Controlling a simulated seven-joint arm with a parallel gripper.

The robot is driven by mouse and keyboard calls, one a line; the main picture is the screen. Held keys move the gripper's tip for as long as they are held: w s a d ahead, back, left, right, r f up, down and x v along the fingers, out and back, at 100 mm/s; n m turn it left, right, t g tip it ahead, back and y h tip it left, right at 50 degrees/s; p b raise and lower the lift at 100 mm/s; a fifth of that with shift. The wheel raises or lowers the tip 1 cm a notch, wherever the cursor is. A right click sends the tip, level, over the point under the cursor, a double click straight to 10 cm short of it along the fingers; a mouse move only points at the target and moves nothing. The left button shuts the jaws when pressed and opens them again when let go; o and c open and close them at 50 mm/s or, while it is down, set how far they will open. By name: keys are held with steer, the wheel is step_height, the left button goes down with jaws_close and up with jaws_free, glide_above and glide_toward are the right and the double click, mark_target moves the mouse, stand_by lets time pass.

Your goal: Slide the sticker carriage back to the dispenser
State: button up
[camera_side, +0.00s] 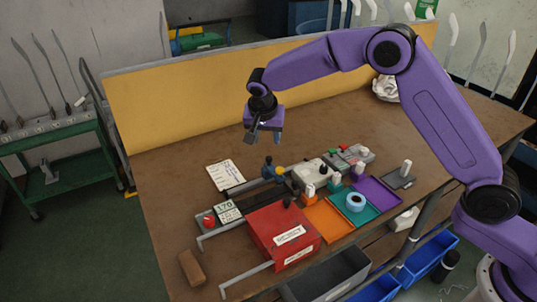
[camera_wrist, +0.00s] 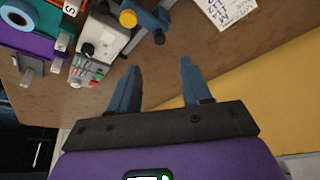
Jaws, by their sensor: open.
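My gripper (camera_side: 264,138) is open and empty, held well above the back of the brown table. Its two blue fingers stand apart in the wrist view (camera_wrist: 157,78), with only bare table between them. A blue piece with a yellow knob (camera_side: 280,171), which looks like the sticker carriage, sits at the end of a dark rail (camera_side: 240,187). It also shows at the top of the wrist view (camera_wrist: 128,18), apart from my fingers. A pale grey machine (camera_side: 311,172), perhaps the dispenser, stands just right of it. I cannot tell whether they touch.
A red box (camera_side: 270,228), a display unit (camera_side: 228,210) and a brown block (camera_side: 192,267) stand in front. Orange (camera_side: 328,220), teal and purple (camera_side: 377,190) trays lie to the right. A written note (camera_side: 226,175) lies left. A yellow panel (camera_side: 180,110) bounds the back; the table before it is clear.

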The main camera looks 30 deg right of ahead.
mark_target(269, 157)
steer(key=x, duration=1)
steer(key=shift+w, duration=0.1)
steer(key=shift+d, duration=0.1)
jaws_close()
